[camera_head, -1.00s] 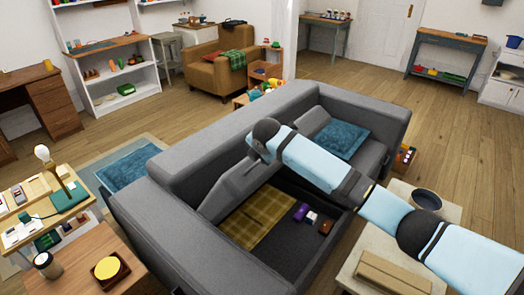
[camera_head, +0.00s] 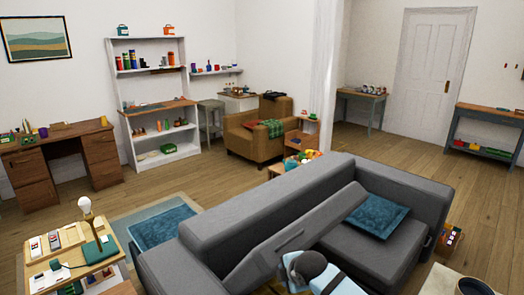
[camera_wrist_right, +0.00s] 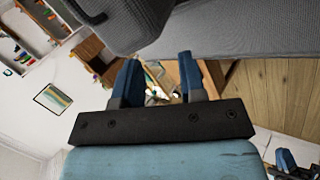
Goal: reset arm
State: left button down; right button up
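The task names no object. My right arm's light blue and dark end (camera_head: 305,270) shows at the bottom of the head view, in front of the sofa's raised seat panel. My right gripper (camera_wrist_right: 159,78) shows in the right wrist view. Its two blue fingers are apart with nothing held between them; toys and furniture show far behind the gap. My left gripper is not in the head view. A small blue and dark piece at the bottom right corner of the right wrist view is too cut off to identify.
The grey sofa (camera_head: 230,222) fills the lower middle, with a blue cushion (camera_head: 378,215) on it. A small table with a lamp (camera_head: 85,266) stands at lower left. An armchair (camera_head: 250,135) and white shelf unit (camera_head: 115,90) stand behind. Open floor (camera_head: 470,200) lies at right.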

jog(key=s+f+m+y+p, duration=0.1)
jog(key=s+f+m+y, duration=0.1)
jog(key=s+f+m, duration=0.6)
jog(key=s+d+m+t, duration=0.1)
jog(key=s+d+m, duration=0.2)
jog(key=s, duration=0.6)
jog(key=s+d+f+m+t+h+p, duration=0.1)
jog(key=s+d+m, duration=0.2)
jog(key=s, duration=0.5)
jog(key=s+d+f+m+t+p, duration=0.1)
jog(key=s+d+m, duration=0.3)
jog(key=s, duration=0.5)
jog(key=shift+s+d+f+t+h, duration=0.2)
jog(key=shift+s+d+t+h, duration=0.15)
jog(key=shift+d, duration=0.2)
